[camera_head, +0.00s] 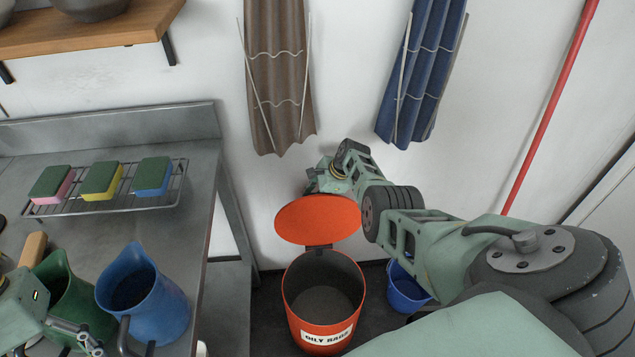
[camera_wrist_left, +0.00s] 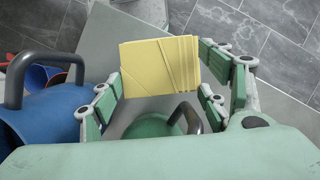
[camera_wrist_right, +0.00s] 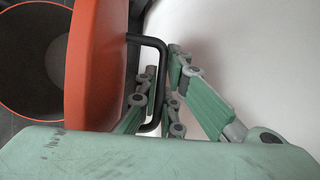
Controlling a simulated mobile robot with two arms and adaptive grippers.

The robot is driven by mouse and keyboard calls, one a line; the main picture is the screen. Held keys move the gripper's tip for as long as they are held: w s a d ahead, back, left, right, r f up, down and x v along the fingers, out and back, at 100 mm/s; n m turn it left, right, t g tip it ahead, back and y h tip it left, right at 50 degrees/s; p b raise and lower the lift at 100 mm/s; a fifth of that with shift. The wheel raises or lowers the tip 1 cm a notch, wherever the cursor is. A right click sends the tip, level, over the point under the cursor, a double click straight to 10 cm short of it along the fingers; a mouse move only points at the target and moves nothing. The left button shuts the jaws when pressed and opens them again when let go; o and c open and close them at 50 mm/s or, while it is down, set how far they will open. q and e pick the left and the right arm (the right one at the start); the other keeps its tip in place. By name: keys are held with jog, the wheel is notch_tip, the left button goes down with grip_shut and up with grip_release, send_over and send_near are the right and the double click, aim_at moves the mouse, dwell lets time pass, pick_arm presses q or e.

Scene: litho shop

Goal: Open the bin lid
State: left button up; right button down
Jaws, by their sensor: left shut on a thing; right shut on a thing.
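The red oily-rags bin (camera_head: 318,334) stands on the floor with its mouth uncovered, and its dark inside shows. Its round orange-red lid (camera_head: 318,220) is raised and tilted back on the hinge behind the mouth. My right gripper (camera_head: 320,181) is behind the lid. In the right wrist view, my right gripper (camera_wrist_right: 155,95) is shut on the lid's black handle (camera_wrist_right: 148,40). My left gripper (camera_wrist_left: 160,85) is shut on a yellow layered stack (camera_wrist_left: 158,65). In the head view, only part of my left gripper (camera_head: 78,336) shows at the bottom left, and the stack is out of frame.
A metal counter (camera_head: 195,170) at left carries a blue jug (camera_head: 145,295), a green jug (camera_head: 75,300) and a wire rack with sponges (camera_head: 102,180). A blue bucket (camera_head: 405,290) stands right of the bin. Brown (camera_head: 277,70) and blue (camera_head: 425,70) cloths hang on the wall.

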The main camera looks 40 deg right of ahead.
jog(key=shift+s+f, duration=0.15)
jog(key=c, duration=1.9)
grip_release()
jog(key=shift+s+d+r, duration=0.1)
jog(key=shift+d+r, duration=0.05)
jog(key=shift+r, duration=0.5)
jog(key=v, duration=1)
jog(key=shift+s+r, duration=0.25)
jog(key=shift+r, duration=0.1)
jog(key=shift+f, duration=0.1)
